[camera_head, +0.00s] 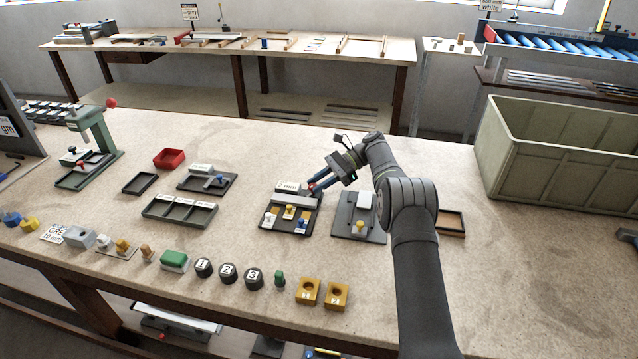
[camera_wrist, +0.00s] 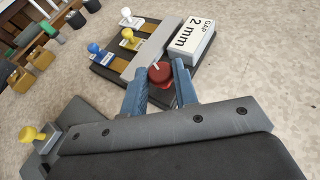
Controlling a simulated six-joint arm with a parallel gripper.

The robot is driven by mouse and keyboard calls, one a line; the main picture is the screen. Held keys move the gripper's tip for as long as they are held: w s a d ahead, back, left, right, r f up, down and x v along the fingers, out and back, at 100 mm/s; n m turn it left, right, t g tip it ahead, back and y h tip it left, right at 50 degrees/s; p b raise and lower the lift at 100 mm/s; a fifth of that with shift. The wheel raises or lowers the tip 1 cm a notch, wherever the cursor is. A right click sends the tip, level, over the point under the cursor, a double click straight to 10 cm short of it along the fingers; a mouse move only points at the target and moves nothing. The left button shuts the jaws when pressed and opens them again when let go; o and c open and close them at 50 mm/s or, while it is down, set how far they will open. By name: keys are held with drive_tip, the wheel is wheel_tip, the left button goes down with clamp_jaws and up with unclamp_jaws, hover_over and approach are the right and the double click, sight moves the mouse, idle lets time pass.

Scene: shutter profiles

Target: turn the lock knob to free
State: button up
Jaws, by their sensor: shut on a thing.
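The lock knob (camera_wrist: 160,72) is a round red knob with a pale mark on top. It sits at the end of the grey bar on a dark fixture (camera_head: 264,226), beside a white block marked GAP 2 mm (camera_wrist: 188,40). My gripper (camera_wrist: 160,78) has its blue fingers on either side of the knob and is shut on it. In the head view my gripper (camera_head: 314,186) reaches the fixture's right back corner from the right, and its fingers partly hide the knob. White, yellow and blue handles stand on the fixture in front of the bar.
A second dark plate (camera_head: 345,229) with a white block and a yellow knob (camera_head: 361,223) stands just right of the fixture, under my arm. Dark trays (camera_head: 150,210) lie to the left. Numbered black knobs (camera_head: 228,271) and yellow blocks (camera_head: 308,290) line the front. A big green crate (camera_head: 560,180) stands right.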

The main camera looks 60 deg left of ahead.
idle(0.3)
drive_tip(key=o, duration=1)
drive_tip(key=shift+c, duration=0.2)
drive_tip(key=shift+d+r+m+y, duration=0.1)
drive_tip(key=shift+m+y, duration=0.3)
drive_tip(key=shift+y, duration=0.1)
